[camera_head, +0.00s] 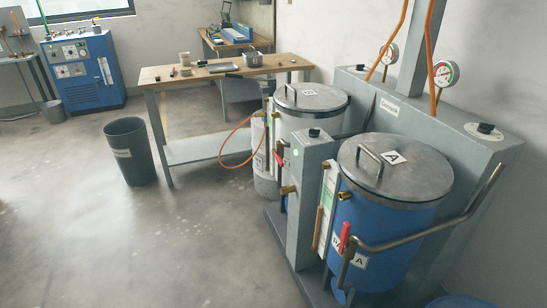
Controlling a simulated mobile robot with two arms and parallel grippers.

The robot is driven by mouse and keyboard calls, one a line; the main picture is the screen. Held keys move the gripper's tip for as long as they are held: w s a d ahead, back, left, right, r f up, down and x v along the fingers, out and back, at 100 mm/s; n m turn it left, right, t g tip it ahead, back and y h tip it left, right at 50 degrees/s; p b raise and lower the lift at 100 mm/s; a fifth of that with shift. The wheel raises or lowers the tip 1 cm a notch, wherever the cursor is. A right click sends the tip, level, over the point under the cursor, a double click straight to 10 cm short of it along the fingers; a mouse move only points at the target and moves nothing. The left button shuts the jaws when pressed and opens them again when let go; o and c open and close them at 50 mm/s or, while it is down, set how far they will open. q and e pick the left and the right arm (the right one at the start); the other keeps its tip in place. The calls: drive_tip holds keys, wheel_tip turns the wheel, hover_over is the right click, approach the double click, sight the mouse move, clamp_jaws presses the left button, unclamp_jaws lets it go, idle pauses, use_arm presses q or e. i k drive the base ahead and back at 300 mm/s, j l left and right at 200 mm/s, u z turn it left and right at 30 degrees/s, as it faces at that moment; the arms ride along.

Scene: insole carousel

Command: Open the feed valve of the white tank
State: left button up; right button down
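I cannot tell the lever's exact position. The blue tank (385,235), marked A, stands nearer and has its own red lever (344,237), which stands steeply upright. Neither of my grippers is in view.
A grey post (310,190) stands between the tanks' fronts. A bent metal rail (430,232) runs around the blue tank. An orange hose (222,150) loops out left of the white tank. A grey bin (131,152) and a wooden workbench (190,78) stand beyond. The left floor is clear.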

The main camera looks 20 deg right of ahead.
sight(279, 157)
drive_tip(key=i+j+z, duration=0.1)
drive_tip(key=z, duration=0.25)
drive_tip(key=i+j+z, duration=0.15)
drive_tip(key=z, duration=0.2)
